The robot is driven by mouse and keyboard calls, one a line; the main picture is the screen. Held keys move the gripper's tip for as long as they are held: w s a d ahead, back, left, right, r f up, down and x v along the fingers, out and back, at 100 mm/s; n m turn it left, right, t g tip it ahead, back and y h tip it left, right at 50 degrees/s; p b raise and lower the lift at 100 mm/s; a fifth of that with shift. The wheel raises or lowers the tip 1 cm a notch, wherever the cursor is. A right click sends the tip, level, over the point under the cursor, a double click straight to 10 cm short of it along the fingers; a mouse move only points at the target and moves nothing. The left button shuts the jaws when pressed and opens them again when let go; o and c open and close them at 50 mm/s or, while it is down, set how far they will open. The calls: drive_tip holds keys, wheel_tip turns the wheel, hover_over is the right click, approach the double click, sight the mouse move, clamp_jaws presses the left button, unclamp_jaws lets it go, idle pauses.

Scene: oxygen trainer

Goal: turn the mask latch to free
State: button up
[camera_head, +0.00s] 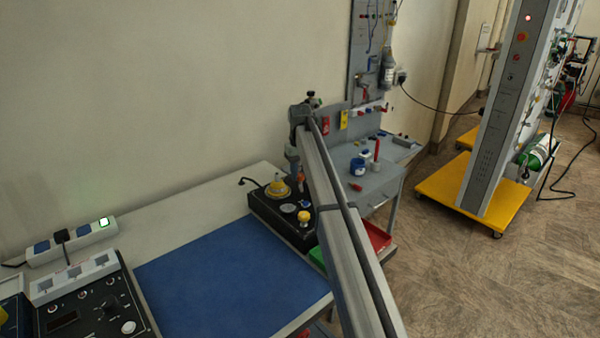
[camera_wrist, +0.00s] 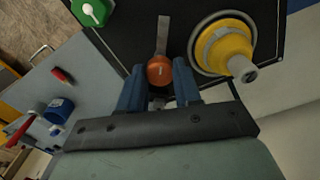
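The mask latch shows in the wrist view as a round orange knob (camera_wrist: 160,71) with a flat grey lever (camera_wrist: 162,34) reaching away from it over a black panel. Its orange part (camera_head: 301,184) is small in the head view, beside my arm. My gripper (camera_wrist: 160,64) has its two blue fingers apart, one on each side of the orange knob. The fingers look very close to it; I cannot tell whether they press on it. A yellow mask (camera_wrist: 224,48) with a grey ring and spout sits right of the lever. My arm hides part of the panel in the head view.
The black trainer box (camera_head: 262,207) stands at the end of the bench beside a blue mat (camera_head: 225,280). A green dial (camera_wrist: 92,11) is at the wrist view's upper left. A grey side table (camera_head: 372,190) holds a blue jar (camera_head: 357,167) and red items.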

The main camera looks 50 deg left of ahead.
sight(300, 174)
drive_tip(key=o, duration=0.4)
drive_tip(key=shift+r, duration=0.1)
wheel_tip(300, 174, up, 14)
idle(0.6)
drive_tip(key=shift+f, duration=0.25)
